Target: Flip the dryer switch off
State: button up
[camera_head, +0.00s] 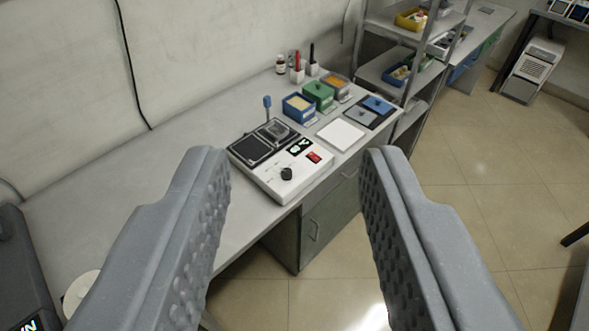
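A white bench device (275,188) with dark square plates, a black knob (287,173) and a small green-lit display (299,146) stands on the grey bench. A small red rocker-like part (314,157) shows at its right side, and a blue-tipped lever (267,102) stands up behind it. I cannot tell whether this device is the dryer, or read any switch's position. My gripper (293,158) is open and empty, its two grey ribbed fingers wide apart. The device appears between the fingers, farther away and not touched.
On the bench (150,175) are blue (298,109) and green (318,96) boxes, a white pad (341,134) and small bottles. Part of a dark machine (20,275) shows at left. A shelf rack (388,70) stands behind at right. Tiled floor (465,190) is open at right.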

aim_at(314, 157)
jog(key=k, duration=0.55)
jog(key=u, duration=0.25)
jog(key=i, duration=1.6)
jog(key=z, duration=0.55)
